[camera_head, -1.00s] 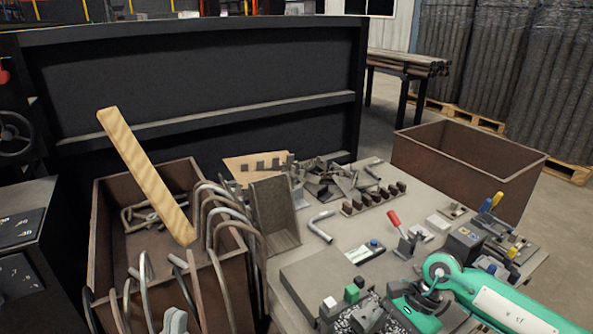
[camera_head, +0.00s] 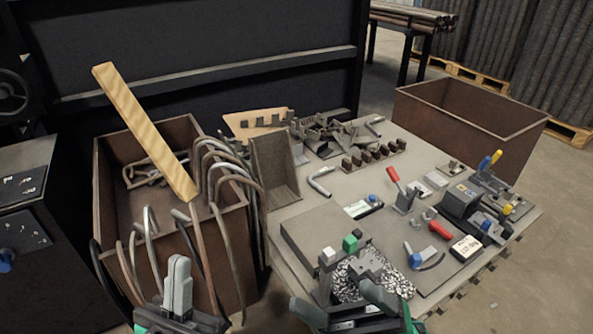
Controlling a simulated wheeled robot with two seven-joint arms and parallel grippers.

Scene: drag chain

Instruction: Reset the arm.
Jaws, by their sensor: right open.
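My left gripper (camera_head: 179,287) is at the bottom left, in front of the brown bin of bent rods. Its two grey fingers point up, look pressed together, and show nothing between them. My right gripper (camera_head: 345,308) is at the bottom middle, at the table's near edge. Its dark fingers are spread apart, and I see nothing gripped. The arms behind both grippers are mostly out of frame.
The grey table (camera_head: 295,222) holds clamps, a red-handled lever (camera_head: 393,176), a bent pipe (camera_head: 320,182) and metal brackets. A brown bin (camera_head: 236,235) with hooked rods and a leaning wooden board (camera_head: 145,130) stands left. An empty brown bin (camera_head: 450,140) stands back right.

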